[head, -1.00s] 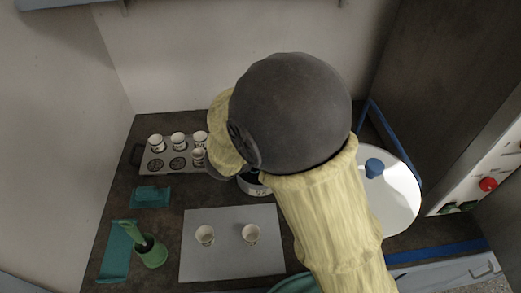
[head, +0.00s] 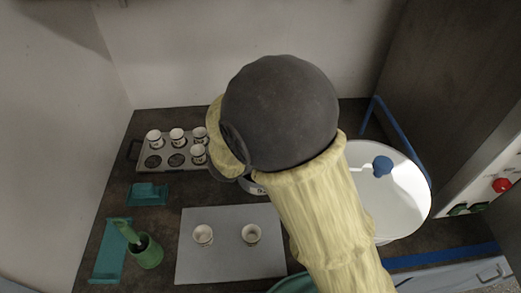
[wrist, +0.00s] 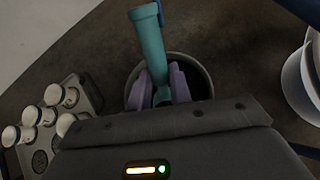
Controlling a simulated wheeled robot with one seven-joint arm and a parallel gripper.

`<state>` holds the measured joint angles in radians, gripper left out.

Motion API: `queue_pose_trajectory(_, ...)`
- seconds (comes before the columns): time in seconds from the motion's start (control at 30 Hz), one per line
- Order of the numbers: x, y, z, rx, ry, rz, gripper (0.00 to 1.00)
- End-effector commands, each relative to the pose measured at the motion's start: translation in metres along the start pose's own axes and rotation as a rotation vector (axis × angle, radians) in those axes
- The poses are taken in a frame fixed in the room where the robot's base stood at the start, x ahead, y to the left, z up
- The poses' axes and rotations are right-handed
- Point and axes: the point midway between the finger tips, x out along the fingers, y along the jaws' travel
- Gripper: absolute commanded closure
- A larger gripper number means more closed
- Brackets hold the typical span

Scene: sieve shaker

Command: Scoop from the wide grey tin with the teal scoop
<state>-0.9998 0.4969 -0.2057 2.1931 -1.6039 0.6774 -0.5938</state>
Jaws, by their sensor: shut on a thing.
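The teal scoop (wrist: 152,45) is between my gripper's purple fingers (wrist: 158,88) in the wrist view. Its handle stands up past them, slightly tilted, and its lower end is hidden. The wide grey tin (wrist: 207,83) is open and dark inside, directly behind the fingers. I cannot tell whether the scoop is inside it or over it. In the head view only a bit of the tin's lower side (head: 257,189) shows, left of my forearm. My gripper and the scoop are hidden there behind my dark round wrist joint.
A rack with several white cups (head: 198,153) stands left of the tin. Two cups (head: 203,234) (head: 251,235) stand on a grey mat (head: 228,265) in front. Teal holders (head: 150,194) (head: 108,262) and a green pot (head: 148,255) are at left. A white round dish (head: 408,205) is at right.

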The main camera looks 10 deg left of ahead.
Motion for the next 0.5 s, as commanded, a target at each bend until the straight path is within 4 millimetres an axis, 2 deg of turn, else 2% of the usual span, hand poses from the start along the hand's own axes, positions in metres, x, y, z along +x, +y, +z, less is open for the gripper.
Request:
queue_pose_trajectory(0.03,0.0083,0.0000,-0.0102,0.000,0.000,0.000,0.98)
queue_pose_trajectory(0.5,0.0087,0.0000,-0.0051,0.000,0.057,-0.001,0.98)
